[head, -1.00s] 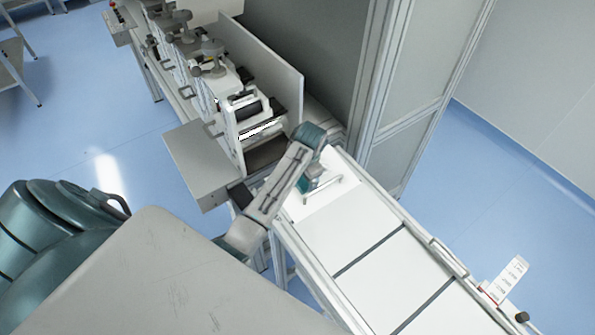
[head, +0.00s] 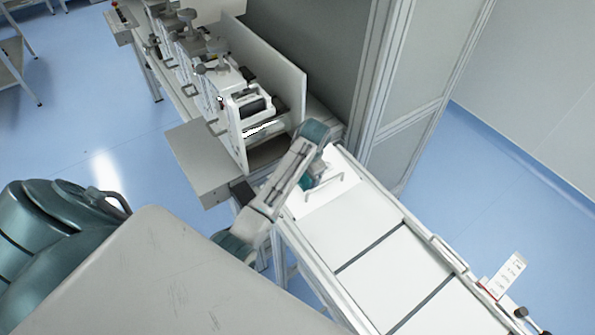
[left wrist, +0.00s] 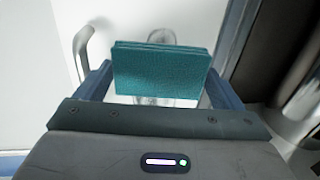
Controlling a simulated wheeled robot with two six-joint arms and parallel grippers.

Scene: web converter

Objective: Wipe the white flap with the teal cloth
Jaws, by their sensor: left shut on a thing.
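The white flap (head: 345,207) is the pale panel with a bent metal handle (head: 325,189) at the upper end of the long white-topped line. My left gripper (head: 315,172) is over the flap's upper end, beside the handle, mostly hidden by its own wrist. In the left wrist view the gripper (left wrist: 160,85) is shut on the folded teal cloth (left wrist: 160,72), which spans between the fingers. The white flap (left wrist: 120,20) lies beyond the cloth, and the handle (left wrist: 82,48) is left of it. I cannot tell whether the cloth touches the flap. My right gripper is not in view.
A converter machine (head: 240,105) with rollers and an upright white panel stands at the upper left of the flap. A grey cabinet frame (head: 375,90) rises just behind. Further white panels (head: 395,270) run to the lower right. Blue floor is open on both sides.

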